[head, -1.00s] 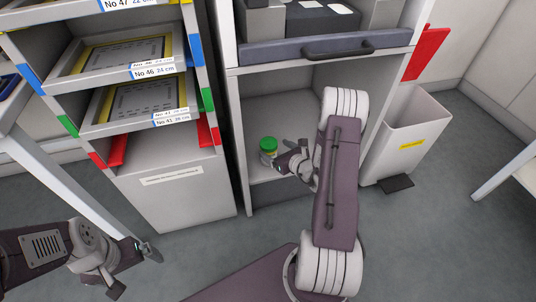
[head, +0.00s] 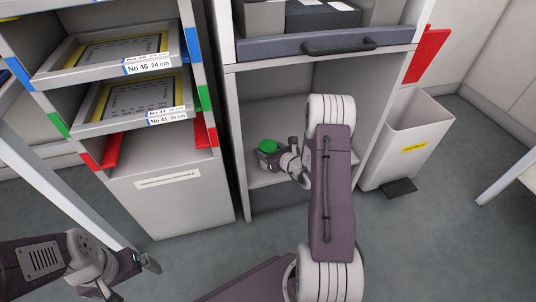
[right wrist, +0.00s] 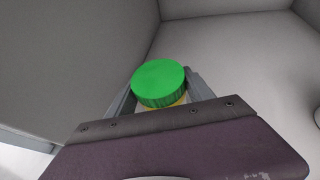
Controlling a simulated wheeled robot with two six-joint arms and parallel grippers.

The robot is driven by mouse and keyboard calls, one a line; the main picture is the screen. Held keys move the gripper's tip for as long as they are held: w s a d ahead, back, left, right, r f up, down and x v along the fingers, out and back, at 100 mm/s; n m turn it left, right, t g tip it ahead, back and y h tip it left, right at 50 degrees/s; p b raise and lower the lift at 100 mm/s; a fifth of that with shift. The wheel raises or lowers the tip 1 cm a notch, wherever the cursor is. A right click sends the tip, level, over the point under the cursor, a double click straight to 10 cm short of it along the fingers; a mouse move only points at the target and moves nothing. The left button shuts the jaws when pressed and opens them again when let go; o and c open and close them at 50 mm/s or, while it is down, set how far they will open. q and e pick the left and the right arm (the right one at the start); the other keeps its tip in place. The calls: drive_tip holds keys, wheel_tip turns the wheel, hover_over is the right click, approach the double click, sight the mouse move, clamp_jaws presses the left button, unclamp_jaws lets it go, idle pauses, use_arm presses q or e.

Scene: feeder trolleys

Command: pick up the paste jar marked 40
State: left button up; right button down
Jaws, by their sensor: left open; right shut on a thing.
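The paste jar (head: 268,147) has a green lid and stands in the open lower compartment of the grey cabinet, near its left wall. Its lid also shows in the right wrist view (right wrist: 158,82), with a strip of yellow below it. No number on it can be read. My right gripper (head: 268,158) is shut on the jar, one finger on each side just below the lid. The jar's lower part is hidden by the gripper. My left gripper (head: 148,268) is open and empty at the lower left, over the floor.
A rack (head: 170,205) with several framed trays stands left of the cabinet. A dark drawer (head: 330,42) with a handle is above the compartment. A grey bin (head: 405,140) stands right of the cabinet. The compartment floor right of the jar is partly hidden by my arm.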

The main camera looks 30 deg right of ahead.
wheel_tip(320, 180, up, 4)
drive_tip(key=p, duration=0.4)
drive_tip(key=shift+r, duration=0.25)
drive_tip(key=s+d+r+p, duration=0.5)
drive_tip(key=d+r+p, duration=0.1)
drive_tip(key=d, duration=0.4)
drive_tip(key=shift+d+r, duration=0.25)
